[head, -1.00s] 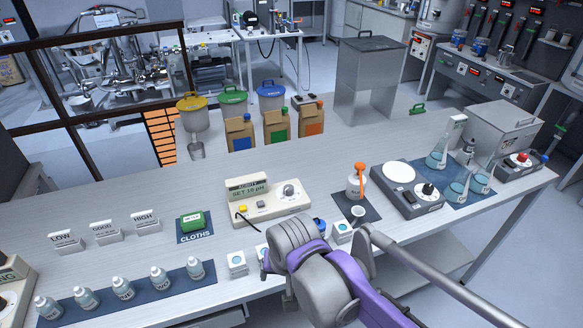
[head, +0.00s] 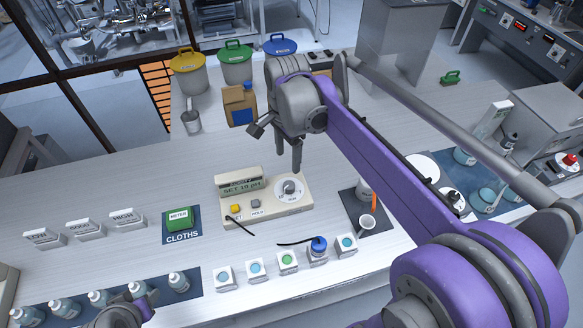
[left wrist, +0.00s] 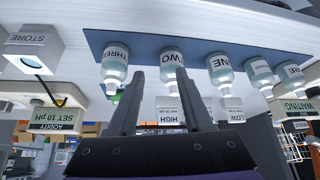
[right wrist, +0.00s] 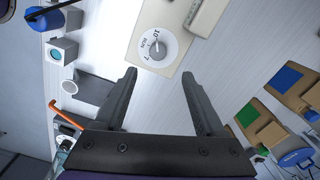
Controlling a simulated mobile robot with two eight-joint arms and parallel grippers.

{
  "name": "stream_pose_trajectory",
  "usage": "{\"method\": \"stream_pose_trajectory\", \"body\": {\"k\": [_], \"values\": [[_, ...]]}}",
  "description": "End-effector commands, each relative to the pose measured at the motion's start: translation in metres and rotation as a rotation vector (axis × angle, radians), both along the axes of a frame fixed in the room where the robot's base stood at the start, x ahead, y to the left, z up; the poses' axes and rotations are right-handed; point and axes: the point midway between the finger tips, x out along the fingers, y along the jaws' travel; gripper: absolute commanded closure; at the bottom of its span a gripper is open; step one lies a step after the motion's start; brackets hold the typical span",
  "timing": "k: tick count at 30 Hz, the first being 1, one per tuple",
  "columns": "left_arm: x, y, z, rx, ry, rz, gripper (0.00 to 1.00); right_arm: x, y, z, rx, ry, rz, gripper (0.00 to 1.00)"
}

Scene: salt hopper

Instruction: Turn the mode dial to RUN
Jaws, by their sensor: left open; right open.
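The mode dial (head: 289,188) is a grey knob on a white disc, on the right part of the cream acidity meter (head: 238,218). The meter's display reads SET 10 pH. In the right wrist view the dial (right wrist: 155,47) shows 10 and 7 marks around it, with smaller lettering between. My right gripper (head: 278,150) is open and empty, above and behind the meter, apart from the dial. In the right wrist view the dial lies just beyond the open fingertips (right wrist: 158,75). My left gripper (left wrist: 160,75) is open and empty near the row of bottles.
Dropper bottles (head: 179,281) line the front left.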

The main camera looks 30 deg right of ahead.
Motion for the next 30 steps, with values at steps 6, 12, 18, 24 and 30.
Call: {"method": "stream_pose_trajectory", "body": {"k": [6,12,18,24,30], "values": [[-0.002,0.0,-0.003,0.0,0.003,0.0,0.5,0.0,0.0,-0.025,0.001,0.003,-0.006,0.28],[-0.003,0.0,-0.006,0.0,0.006,0.0,0.5,0.0,0.0,-0.064,0.001,0.003,-0.004,0.28],[-0.004,0.0,-0.008,0.0,0.008,0.0,0.5,0.0,0.0,-0.094,0.001,0.003,-0.003,0.28],[-0.005,0.0,-0.009,0.0,0.009,0.0,0.5,-0.001,0.0,-0.107,0.0,0.002,-0.003,0.28],[-0.005,0.0,-0.008,0.0,0.008,0.0,0.5,-0.001,0.0,-0.108,0.0,0.002,-0.003,0.28]]}}
